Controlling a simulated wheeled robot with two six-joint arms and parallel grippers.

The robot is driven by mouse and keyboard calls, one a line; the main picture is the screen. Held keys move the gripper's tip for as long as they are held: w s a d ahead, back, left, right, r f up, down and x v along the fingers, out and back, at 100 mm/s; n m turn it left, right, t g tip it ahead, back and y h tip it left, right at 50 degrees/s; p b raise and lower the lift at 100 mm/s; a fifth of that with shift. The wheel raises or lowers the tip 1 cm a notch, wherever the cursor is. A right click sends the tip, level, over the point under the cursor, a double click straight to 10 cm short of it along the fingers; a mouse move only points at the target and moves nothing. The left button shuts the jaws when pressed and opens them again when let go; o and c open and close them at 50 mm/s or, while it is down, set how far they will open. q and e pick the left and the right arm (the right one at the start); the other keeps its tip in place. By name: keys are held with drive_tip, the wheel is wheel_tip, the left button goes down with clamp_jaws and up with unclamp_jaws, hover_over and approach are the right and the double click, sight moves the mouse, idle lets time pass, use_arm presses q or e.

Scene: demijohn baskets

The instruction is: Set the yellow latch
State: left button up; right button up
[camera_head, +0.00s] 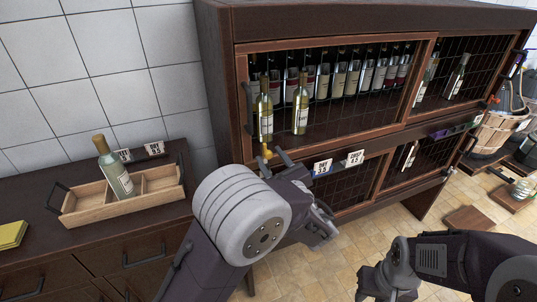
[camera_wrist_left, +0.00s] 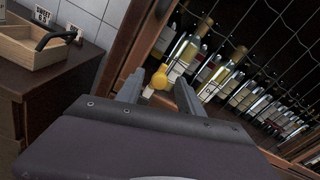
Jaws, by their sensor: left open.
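The yellow latch (camera_head: 266,152) is a small rounded piece at the lower left of the wine cabinet's upper door frame. In the left wrist view, the latch (camera_wrist_left: 160,77) shows as a yellow knob between the finger ends. My left gripper (camera_head: 274,161) is at the latch, its fingers apart. It also shows in the left wrist view (camera_wrist_left: 157,88) with one finger on each side of the knob. I cannot tell whether either finger touches it. My right gripper (camera_head: 385,284) is low at the right, away from the cabinet; its jaws are unclear.
The cabinet (camera_head: 222,85) holds several bottles behind wire mesh. At the left, a wooden crate (camera_head: 75,215) with one bottle (camera_head: 117,172) stands on a dark sideboard (camera_head: 160,230) beside a yellow pad (camera_head: 12,235). A basket (camera_head: 490,136) stands at the far right. Tiled floor lies in front.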

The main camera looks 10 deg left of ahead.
use_arm(q)
drive_tip(key=shift+x, duration=1.1)
clamp_jaws()
idle(0.6)
